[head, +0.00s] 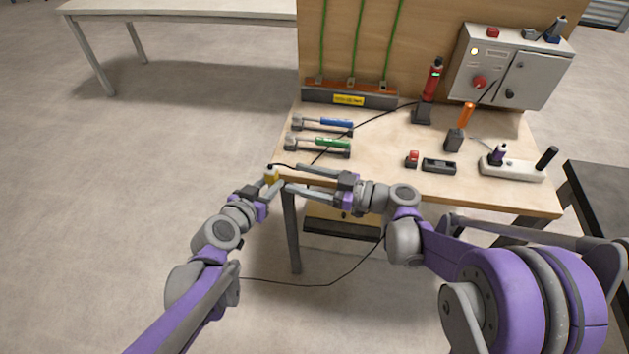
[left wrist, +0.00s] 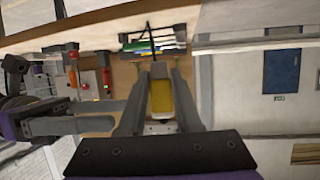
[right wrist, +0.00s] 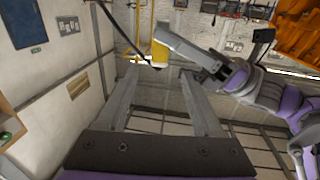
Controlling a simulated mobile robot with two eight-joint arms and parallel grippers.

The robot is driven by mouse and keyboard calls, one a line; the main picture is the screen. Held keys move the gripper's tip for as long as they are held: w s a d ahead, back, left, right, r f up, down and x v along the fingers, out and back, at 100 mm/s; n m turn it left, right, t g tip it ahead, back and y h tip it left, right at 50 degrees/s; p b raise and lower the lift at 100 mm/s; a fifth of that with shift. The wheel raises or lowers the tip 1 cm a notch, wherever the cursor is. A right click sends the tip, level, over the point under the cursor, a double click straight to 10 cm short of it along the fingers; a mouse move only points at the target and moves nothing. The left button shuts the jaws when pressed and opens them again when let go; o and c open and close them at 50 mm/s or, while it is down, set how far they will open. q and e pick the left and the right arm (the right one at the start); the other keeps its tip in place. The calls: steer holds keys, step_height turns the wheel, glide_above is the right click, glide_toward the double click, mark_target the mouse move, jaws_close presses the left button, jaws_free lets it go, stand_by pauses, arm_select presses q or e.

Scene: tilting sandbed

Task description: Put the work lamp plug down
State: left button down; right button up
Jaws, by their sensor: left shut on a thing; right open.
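The work lamp plug is a yellow block (head: 271,175) at the bench's front left corner. My left gripper (head: 270,186) is shut on it and holds it up at the corner. In the left wrist view the plug (left wrist: 160,98) sits between the two fingers, with a dark cable leading off beyond it. My right gripper (head: 292,178) is open and empty, just right of the plug. In the right wrist view the plug (right wrist: 160,52) shows just past my open fingertips (right wrist: 158,70), with the left fingers at its side. Whether it touches the right fingers I cannot tell.
The wooden bench (head: 385,180) holds a blue-handled hammer (head: 335,123), a green-handled one (head: 332,143), a red torch-like tool (head: 432,80), a white power strip (head: 512,170) and a grey control box (head: 510,68). Bare bench top lies right of the hammers. A black cable crosses it.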

mark_target(276, 172)
steer(key=x, duration=0.9)
jaws_close()
arm_select(q)
steer(key=c, duration=0.5)
jaws_free()
